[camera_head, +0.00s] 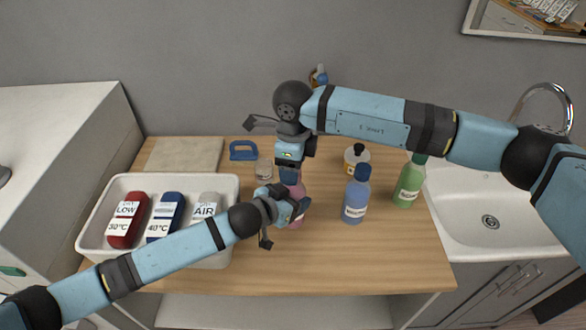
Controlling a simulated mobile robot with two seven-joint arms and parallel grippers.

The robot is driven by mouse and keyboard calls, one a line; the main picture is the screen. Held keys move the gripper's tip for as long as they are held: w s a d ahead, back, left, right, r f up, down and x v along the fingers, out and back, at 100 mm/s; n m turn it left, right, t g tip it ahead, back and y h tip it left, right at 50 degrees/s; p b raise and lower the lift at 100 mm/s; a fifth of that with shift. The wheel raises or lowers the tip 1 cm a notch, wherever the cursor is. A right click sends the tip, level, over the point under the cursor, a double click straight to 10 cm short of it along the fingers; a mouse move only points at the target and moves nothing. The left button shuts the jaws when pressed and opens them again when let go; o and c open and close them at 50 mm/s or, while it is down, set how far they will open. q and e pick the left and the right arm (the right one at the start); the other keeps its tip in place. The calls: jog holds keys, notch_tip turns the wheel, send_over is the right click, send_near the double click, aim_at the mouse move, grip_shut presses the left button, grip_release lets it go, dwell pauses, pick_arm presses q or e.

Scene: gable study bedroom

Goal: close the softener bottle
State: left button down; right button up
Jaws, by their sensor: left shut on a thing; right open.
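A pink bottle (298,190), which I take to be the softener bottle, stands upright near the middle of the wooden worktop. Its label cannot be read. My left gripper (293,207) comes in low from the left and is shut on the bottle's body. My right gripper (289,177) points down right over the bottle's top and is open. A dark blue piece shows between the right gripper and the bottle top; I cannot tell whether it is a cap. The bottle's mouth is hidden by the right gripper.
A blue bottle (354,196), a green bottle (407,188) and a small black-topped bottle (352,165) stand right. A glass (264,170) and blue brush (243,150) are behind. The worktop's front (340,265) is clear.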

jog(key=shift+r, duration=1.5)
jog(key=shift+c, duration=0.5)
jog(key=shift+r+n, duration=1.4)
jog(key=shift+r, duration=0.35)
jog(key=shift+f, duration=0.1)
jog(key=shift+f, duration=3.95)
